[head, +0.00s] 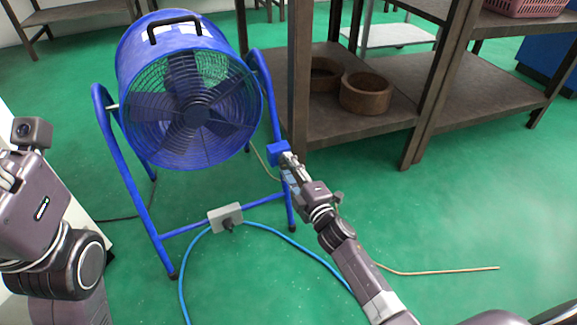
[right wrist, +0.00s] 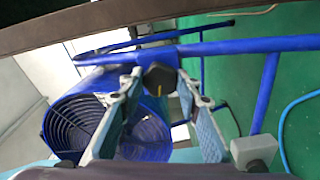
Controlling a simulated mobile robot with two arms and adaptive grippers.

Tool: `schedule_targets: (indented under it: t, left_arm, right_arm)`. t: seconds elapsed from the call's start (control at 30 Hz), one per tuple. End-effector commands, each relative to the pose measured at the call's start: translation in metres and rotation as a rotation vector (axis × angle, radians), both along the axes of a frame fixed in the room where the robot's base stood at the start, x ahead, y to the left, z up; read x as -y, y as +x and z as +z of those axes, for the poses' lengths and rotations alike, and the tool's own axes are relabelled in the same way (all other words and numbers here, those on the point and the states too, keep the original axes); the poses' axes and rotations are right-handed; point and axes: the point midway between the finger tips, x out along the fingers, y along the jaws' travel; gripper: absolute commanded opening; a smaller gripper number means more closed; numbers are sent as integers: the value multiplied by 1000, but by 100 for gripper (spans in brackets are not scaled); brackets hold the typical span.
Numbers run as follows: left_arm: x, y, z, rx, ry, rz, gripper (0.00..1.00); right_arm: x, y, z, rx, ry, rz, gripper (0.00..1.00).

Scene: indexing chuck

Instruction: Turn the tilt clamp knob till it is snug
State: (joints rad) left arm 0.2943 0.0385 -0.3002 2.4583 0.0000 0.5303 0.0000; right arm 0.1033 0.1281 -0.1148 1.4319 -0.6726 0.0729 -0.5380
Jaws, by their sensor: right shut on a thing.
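The blue drum fan (head: 190,95) hangs tilted in a blue tubular stand (head: 142,215). The tilt clamp knob (right wrist: 160,79) is dark with a yellow line on its face. It sits between the fingertips of my right gripper (right wrist: 159,84), which are shut on it. In the head view my right gripper (head: 287,161) reaches the blue block (head: 279,152) on the stand's right upright and hides the knob. My left arm stands at the left edge; its fingertips cannot be made out and it is away from the fan.
A grey box (head: 226,216) is on the stand's lower crossbar, with a blue cable (head: 290,238) running over the green floor. Brown shelving (head: 345,125) with round brown bowls (head: 366,93) stands close behind my right gripper. The floor at right is mostly clear.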

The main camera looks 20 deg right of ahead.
Motion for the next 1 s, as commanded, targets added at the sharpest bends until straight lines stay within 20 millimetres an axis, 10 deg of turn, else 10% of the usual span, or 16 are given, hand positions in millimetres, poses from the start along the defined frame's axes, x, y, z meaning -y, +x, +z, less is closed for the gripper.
schedule_targets:
  t: [0.23, 0.27, 0.4, 1.0]
  left_arm:
    - [0, -2, 0, 4, -1, 0, 40]
    - [0, -2, 0, 5, -1, -1, 40]
    - [-1, -3, 1, 6, -2, -1, 40]
    - [-1, -3, 1, 8, -2, 0, 40]
  right_arm:
    - [0, -1, -2, -3, 1, 0, 7]
    - [0, -1, -2, -3, 1, 0, 33]
    - [0, 0, -1, -2, 0, -1, 48]
    - [6, -38, -3, -4, -3, -1, 48]
